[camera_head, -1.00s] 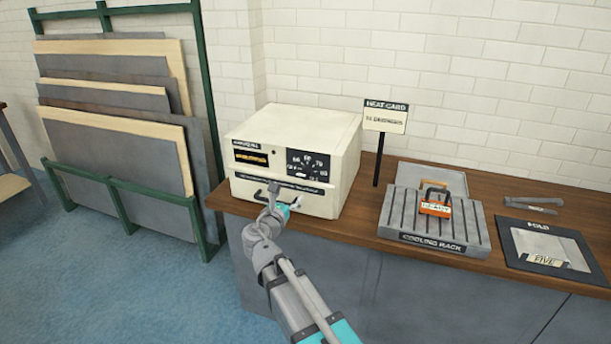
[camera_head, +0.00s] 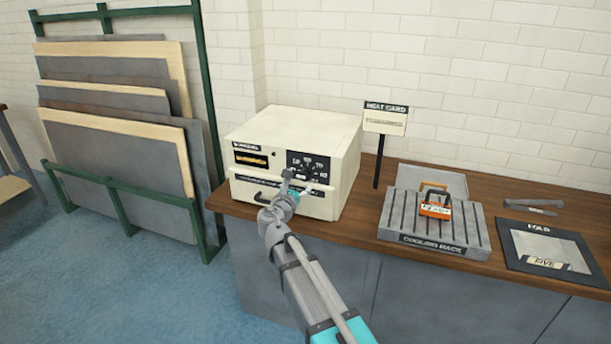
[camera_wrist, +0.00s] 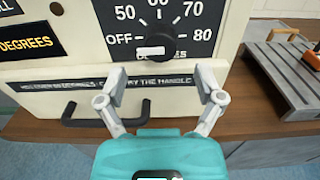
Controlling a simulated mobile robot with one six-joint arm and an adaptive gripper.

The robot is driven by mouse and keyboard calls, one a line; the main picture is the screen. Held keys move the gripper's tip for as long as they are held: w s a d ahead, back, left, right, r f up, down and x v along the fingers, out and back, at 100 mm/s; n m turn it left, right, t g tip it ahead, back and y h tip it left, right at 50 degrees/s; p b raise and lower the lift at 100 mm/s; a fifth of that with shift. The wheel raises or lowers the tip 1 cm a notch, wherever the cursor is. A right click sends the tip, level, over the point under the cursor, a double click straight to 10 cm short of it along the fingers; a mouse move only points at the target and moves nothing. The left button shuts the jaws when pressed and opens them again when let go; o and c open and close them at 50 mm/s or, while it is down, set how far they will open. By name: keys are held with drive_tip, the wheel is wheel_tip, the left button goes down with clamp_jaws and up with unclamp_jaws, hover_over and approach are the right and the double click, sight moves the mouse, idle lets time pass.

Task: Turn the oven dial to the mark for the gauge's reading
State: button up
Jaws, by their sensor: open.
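The cream oven (camera_head: 335,140) stands on the bench. Its dial (camera_wrist: 168,40) is a dark round knob with a white bar pointing left towards OFF. Marks 50, 60, 70 and 80 ring it on the black panel (camera_head: 321,163). The gauge window (camera_head: 250,158) is left of the panel; its reading is too small to make out, and the wrist view shows only DEGREES in yellow. My gripper (camera_wrist: 160,80) is open and empty, its fingers spread below the dial in front of the oven.
A black handle (camera_wrist: 75,121) sticks out below the dial. A heat card (camera_head: 386,118) stands on a post right of the oven. The cooling rack (camera_head: 432,245) holds an orange-handled item (camera_head: 435,208). A FOLD mat (camera_head: 510,252) lies farther right.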

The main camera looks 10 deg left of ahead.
sight(304, 176)
drive_tip(key=w, duration=0.3)
drive_tip(key=w+d, duration=0.1)
drive_tip(key=w, duration=0.2)
drive_tip(key=shift+w+d, duration=0.15)
drive_tip(key=c, duration=1.1)
drive_tip(key=shift+c, duration=0.2)
